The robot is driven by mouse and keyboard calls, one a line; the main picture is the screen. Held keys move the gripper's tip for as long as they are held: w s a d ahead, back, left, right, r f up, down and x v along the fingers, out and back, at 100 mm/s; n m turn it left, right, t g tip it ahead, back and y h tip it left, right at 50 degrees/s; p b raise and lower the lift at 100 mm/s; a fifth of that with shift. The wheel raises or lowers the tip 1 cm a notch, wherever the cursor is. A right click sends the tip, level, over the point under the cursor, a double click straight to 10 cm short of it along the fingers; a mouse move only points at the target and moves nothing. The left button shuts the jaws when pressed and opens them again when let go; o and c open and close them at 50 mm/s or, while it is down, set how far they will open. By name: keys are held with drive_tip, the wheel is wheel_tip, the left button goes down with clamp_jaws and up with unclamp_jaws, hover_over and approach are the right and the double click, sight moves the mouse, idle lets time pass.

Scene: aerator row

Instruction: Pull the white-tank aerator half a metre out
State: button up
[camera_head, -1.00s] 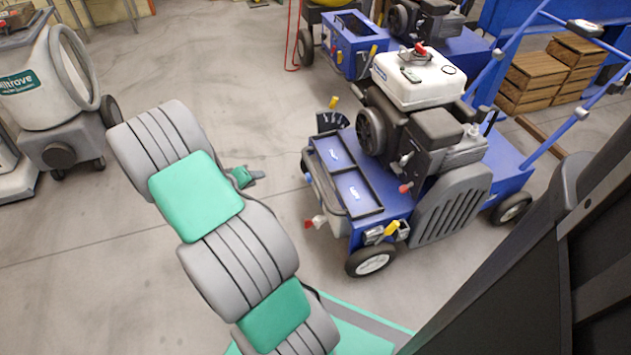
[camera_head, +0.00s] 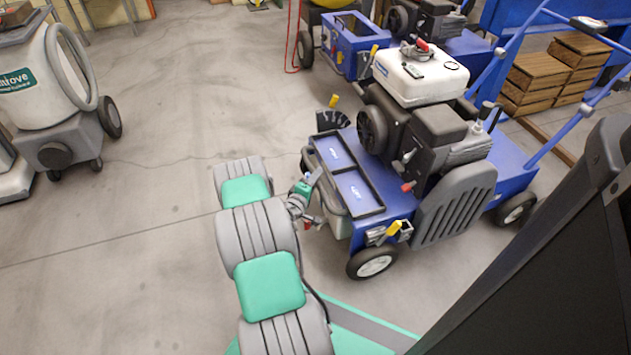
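The white-tank aerator (camera_head: 397,218) stands right of centre on its wheels, with a blue body, a black engine and a white tank (camera_head: 420,76) with a red cap on top. Its blue handle bars rise to the upper right. My gripper (camera_head: 314,179) is at the aerator's left end, beside the tray edge. Only a small grey and green part of it shows, and my arm partly covers it. I cannot tell whether it touches the aerator or whether its fingers are open or shut.
A second blue aerator (camera_head: 345,54) stands close behind. A grey blower-like machine (camera_head: 62,95) with a hose is at the left. Wooden crates (camera_head: 535,75) are at the upper right. The concrete floor (camera_head: 170,120) between the left machine and the aerator is clear.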

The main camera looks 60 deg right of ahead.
drive_tip(key=shift+c, duration=0.6)
clamp_jaws()
idle(0.8)
